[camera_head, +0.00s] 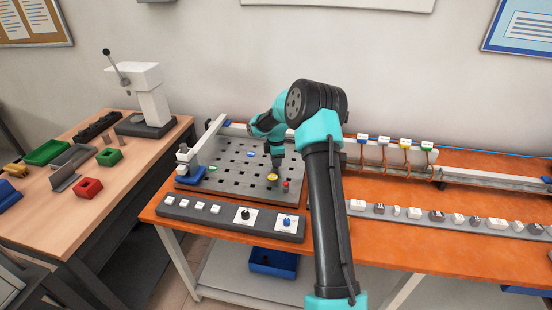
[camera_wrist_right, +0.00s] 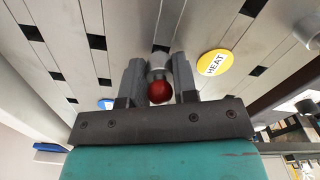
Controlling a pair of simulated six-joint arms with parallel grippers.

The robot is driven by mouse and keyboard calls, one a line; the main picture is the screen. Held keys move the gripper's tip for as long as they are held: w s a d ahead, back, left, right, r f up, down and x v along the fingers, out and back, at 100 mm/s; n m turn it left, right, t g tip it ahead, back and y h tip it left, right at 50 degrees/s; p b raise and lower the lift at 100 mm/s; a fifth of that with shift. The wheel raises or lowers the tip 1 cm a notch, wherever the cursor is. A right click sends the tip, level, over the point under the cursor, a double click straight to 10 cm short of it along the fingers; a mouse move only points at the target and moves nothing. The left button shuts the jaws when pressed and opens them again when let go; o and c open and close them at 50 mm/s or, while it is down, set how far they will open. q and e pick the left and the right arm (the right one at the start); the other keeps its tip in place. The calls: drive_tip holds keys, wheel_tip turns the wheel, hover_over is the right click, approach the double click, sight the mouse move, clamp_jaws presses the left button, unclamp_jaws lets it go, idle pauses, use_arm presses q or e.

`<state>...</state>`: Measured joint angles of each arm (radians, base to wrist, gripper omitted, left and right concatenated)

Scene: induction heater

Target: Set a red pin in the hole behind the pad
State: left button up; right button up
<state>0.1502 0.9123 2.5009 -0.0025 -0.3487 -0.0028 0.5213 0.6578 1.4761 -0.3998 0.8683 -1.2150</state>
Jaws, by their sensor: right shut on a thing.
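The yellow pad (camera_head: 272,177), marked HEAT, lies on the grey slotted plate (camera_head: 215,188) and shows in the right wrist view (camera_wrist_right: 214,63). My right gripper (camera_head: 276,160) is low over the plate, just behind the yellow pad. In the right wrist view my right gripper (camera_wrist_right: 160,85) is shut on a red pin (camera_wrist_right: 160,92). Its round red head sits between the fingers, with a grey cylindrical part beyond it. The hole under the pin is hidden, so I cannot tell whether its tip is in. My left gripper is not in view.
A small red-topped piece (camera_head: 286,184) stands right of the yellow pad. Blue (camera_head: 251,154) and green (camera_head: 212,168) pads lie further left. A control strip (camera_head: 230,218) runs along the front. A rail with coloured tags (camera_head: 384,152) stands to the right.

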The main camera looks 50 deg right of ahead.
drive_tip(key=shift+f, duration=0.65)
idle(0.7)
drive_tip(key=o, duration=1.1)
drive_tip(key=shift+c, duration=0.2)
wheel_tip(320, 180, up, 17)
drive_tip(key=shift+r, duration=0.2)
idle(0.5)
